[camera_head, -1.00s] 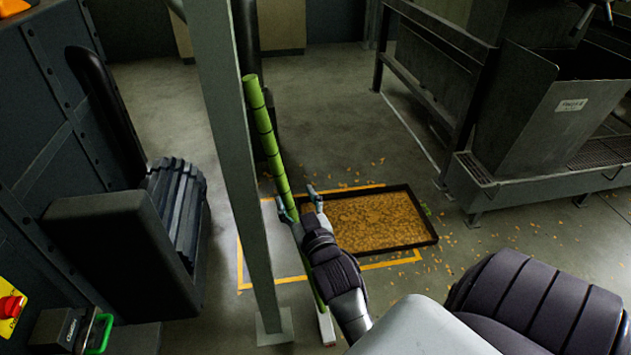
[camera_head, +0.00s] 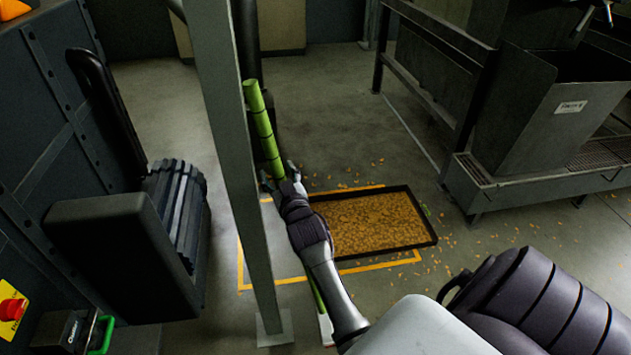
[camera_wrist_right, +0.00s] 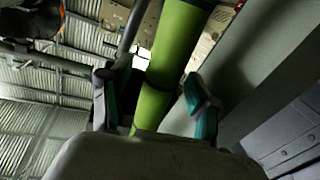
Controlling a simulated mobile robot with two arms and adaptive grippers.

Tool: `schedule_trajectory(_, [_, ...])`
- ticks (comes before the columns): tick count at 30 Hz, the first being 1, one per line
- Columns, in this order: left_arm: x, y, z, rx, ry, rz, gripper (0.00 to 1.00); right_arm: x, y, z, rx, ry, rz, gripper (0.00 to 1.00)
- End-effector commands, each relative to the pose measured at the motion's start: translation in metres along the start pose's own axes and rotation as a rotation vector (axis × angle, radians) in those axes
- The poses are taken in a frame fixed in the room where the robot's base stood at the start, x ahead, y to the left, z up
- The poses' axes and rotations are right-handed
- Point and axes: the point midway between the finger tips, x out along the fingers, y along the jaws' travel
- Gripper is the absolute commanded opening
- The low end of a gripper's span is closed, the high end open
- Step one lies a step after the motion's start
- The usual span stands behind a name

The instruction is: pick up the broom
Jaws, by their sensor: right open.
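The broom (camera_head: 263,130) stands nearly upright, leaning slightly, just right of a grey post in the head view. Its handle is green with dark bands, and its lower part is mostly hidden behind my right arm. My right gripper (camera_head: 279,178) is open with its fingers around the middle of the handle. In the right wrist view the green handle (camera_wrist_right: 172,60) runs between the two spread fingers of the right gripper (camera_wrist_right: 155,100), with space visible beside it. My left gripper is not in view.
The grey post (camera_head: 232,150) stands close left of the broom. A black-rimmed tray (camera_head: 436,238) of yellow-brown pieces lies on the floor to the right, with pieces scattered around it. A dark metal frame and hopper (camera_head: 530,110) stand at right. Open floor lies behind the tray.

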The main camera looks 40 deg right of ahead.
Motion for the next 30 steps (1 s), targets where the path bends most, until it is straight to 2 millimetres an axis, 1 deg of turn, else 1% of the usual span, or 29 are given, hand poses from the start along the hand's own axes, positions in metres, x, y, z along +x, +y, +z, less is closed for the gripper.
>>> schedule_trajectory(4, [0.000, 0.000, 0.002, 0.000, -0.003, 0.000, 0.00, 0.000, 0.000, 0.000, 0.000, 0.000, 0.000, 0.62])
schedule_trajectory(5, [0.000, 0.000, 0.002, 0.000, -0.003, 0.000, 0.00, 0.000, 0.000, 0.000, 0.000, 0.000, 0.000, 0.59])
schedule_trajectory(6, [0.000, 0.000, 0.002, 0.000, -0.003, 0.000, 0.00, 0.000, 0.000, 0.000, 0.000, 0.000, 0.000, 0.52])
schedule_trajectory(14, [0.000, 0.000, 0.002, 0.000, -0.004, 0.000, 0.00, -0.001, 0.000, 0.000, 0.000, 0.000, 0.000, 0.09])
schedule_trajectory(15, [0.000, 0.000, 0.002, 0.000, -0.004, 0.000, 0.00, -0.001, 0.000, 0.000, 0.000, 0.000, 0.000, 0.02])
schedule_trajectory(16, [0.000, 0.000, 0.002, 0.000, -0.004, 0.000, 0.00, -0.001, 0.000, 0.000, 0.000, 0.000, 0.000, 0.00])
schedule_trajectory(25, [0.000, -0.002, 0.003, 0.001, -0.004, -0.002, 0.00, -0.002, 0.000, -0.004, -0.002, 0.006, 0.000, 0.00])
schedule_trajectory(30, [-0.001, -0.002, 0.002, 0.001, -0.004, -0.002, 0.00, -0.009, 0.002, -0.011, -0.002, 0.006, 0.000, 0.00])
